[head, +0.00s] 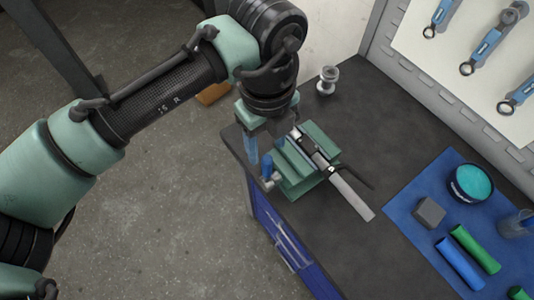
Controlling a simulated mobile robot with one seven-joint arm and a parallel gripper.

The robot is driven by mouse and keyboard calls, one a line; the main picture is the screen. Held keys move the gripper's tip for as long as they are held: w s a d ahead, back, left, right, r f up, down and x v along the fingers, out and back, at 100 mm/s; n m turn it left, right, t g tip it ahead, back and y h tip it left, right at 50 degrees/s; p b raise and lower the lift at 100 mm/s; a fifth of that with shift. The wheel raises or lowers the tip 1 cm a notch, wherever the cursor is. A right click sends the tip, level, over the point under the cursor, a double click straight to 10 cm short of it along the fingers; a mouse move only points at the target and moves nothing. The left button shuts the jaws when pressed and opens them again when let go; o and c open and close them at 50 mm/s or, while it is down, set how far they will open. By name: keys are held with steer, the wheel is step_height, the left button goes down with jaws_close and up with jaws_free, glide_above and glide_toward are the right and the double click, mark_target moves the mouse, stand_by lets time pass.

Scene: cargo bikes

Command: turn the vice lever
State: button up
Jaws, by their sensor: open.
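A green bench vice (296,183) stands near the left edge of the dark workbench. A flat silver bar (352,195) lies across its jaws and sticks out to the lower right. A small blue-and-grey lever (268,176) shows at the vice's left front side, near the bench edge. My gripper (262,150) is open and points down just above and left of the vice, close to the lever. My wrist hides part of the vice's back. I cannot tell whether a finger touches the lever.
The workbench (385,130) is clear behind the vice. A small metal spool (327,80) stands at the back. A blue mat (400,213) at right holds a grey block (429,212), rolls and a teal-topped tin (470,183). Wrenches hang on the right wall panel.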

mark_target(267, 158)
step_height(267, 158, down, 6)
steer(key=shift+f, duration=0.1)
steer(key=shift+c, duration=0.4)
jaws_close()
stand_by(1.2)
